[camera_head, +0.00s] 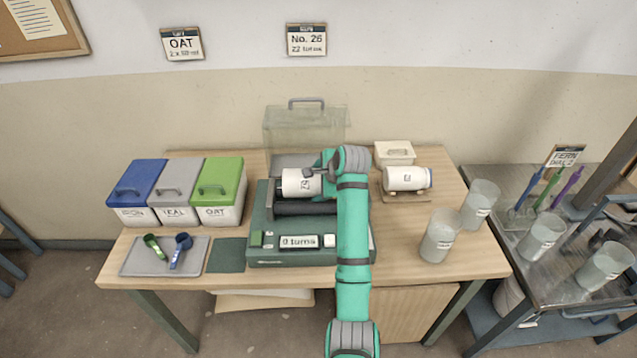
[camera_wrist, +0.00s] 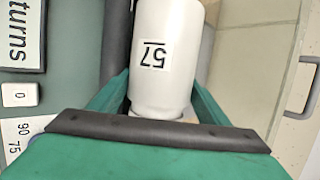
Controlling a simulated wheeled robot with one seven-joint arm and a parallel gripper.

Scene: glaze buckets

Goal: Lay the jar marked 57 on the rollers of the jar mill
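The white jar marked 57 (camera_head: 298,182) lies on its side over the green jar mill (camera_head: 262,225), at its dark rollers (camera_head: 305,208). In the wrist view the jar (camera_wrist: 165,50) shows its label upside down, beside a dark roller (camera_wrist: 116,40). My gripper (camera_wrist: 160,100) has one green finger against each side of the jar's near end and is shut on it. In the head view my gripper (camera_head: 318,172) is at the jar's right end, partly hidden by my arm. I cannot tell whether the jar's weight rests on the rollers.
A second white jar (camera_head: 405,178) lies on a small stand right of the mill. Clear containers (camera_head: 440,235) stand at the right. Blue, grey and green lidded bins (camera_head: 220,185) and a scoop tray (camera_head: 135,262) are at the left. A clear cover (camera_head: 300,128) stands behind the mill.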

